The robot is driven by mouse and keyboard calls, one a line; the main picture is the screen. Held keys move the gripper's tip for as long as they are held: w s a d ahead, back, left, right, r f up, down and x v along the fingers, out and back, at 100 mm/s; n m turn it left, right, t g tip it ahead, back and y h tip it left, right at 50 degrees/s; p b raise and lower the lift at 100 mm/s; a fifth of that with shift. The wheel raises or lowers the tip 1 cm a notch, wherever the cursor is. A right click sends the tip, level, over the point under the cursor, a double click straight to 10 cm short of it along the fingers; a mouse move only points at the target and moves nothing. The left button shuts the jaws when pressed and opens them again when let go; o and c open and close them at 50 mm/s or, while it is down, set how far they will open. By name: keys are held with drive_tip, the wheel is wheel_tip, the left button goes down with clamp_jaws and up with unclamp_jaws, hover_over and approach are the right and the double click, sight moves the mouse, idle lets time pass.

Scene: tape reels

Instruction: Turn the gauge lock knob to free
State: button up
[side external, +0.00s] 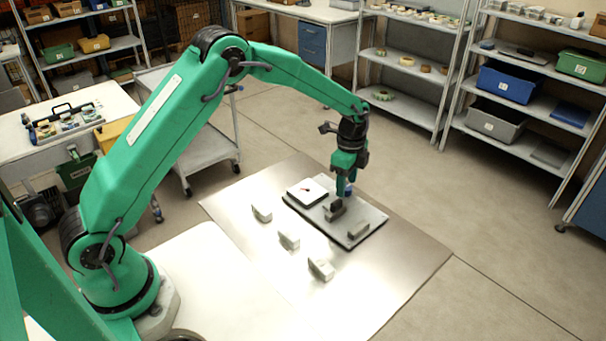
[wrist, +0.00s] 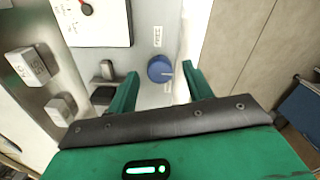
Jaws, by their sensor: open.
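The gauge lock knob (wrist: 160,69) is a round blue knob on a grey plate (wrist: 152,15), and a bit of it shows in the side view (side external: 348,191). Small labels sit above and below it; their lettering is too small to read. My gripper (wrist: 160,71) is open, with one green finger on each side of the knob and a visible gap to each. Whether the fingertips are down at knob height I cannot tell. The white gauge (side external: 308,191) with a red needle is on the plate, left of my gripper.
A small grey block and a dark part (side external: 334,209) are on the plate near my gripper. Another grey block (side external: 358,229) sits towards the plate's near right end. Several pale blocks (side external: 289,239) stand on the metal sheet (side external: 400,270) in front, which is otherwise clear.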

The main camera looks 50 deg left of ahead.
drive_tip(key=shift+f, duration=0.55)
drive_tip(key=c, duration=1)
